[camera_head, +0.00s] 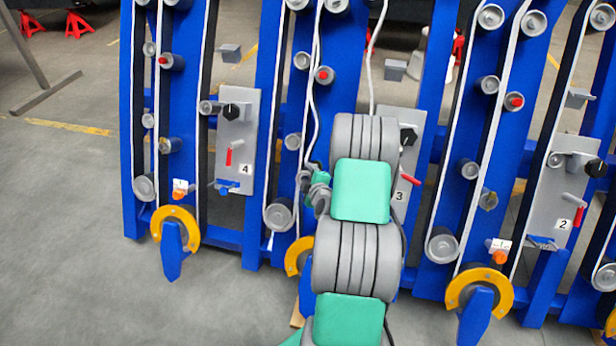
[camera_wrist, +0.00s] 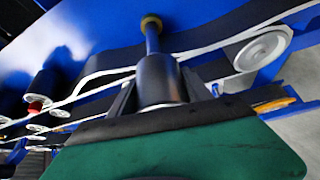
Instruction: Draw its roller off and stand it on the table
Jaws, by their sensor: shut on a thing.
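In the wrist view my gripper (camera_wrist: 160,93) is shut on a dark grey roller (camera_wrist: 158,78), one finger on each side of it. A thin blue pin (camera_wrist: 152,38) with a brass-coloured collar (camera_wrist: 151,21) lies in line beyond the roller, against the blue frame. The roller's body is clear of the collar, with a length of bare pin between; I cannot tell whether its far end is still around the pin. In the head view my arm hides the roller and most of my gripper, near panel 3 (camera_head: 398,150). No table is in view.
Blue frame plates (camera_head: 270,120) carry several other rollers, white belts and red-capped pins close by. In the wrist view a belt (camera_wrist: 105,82) and a pale pulley (camera_wrist: 262,50) are near. Yellow guards (camera_head: 478,290) sit low on the frame. Grey floor (camera_head: 80,230) is open at left.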

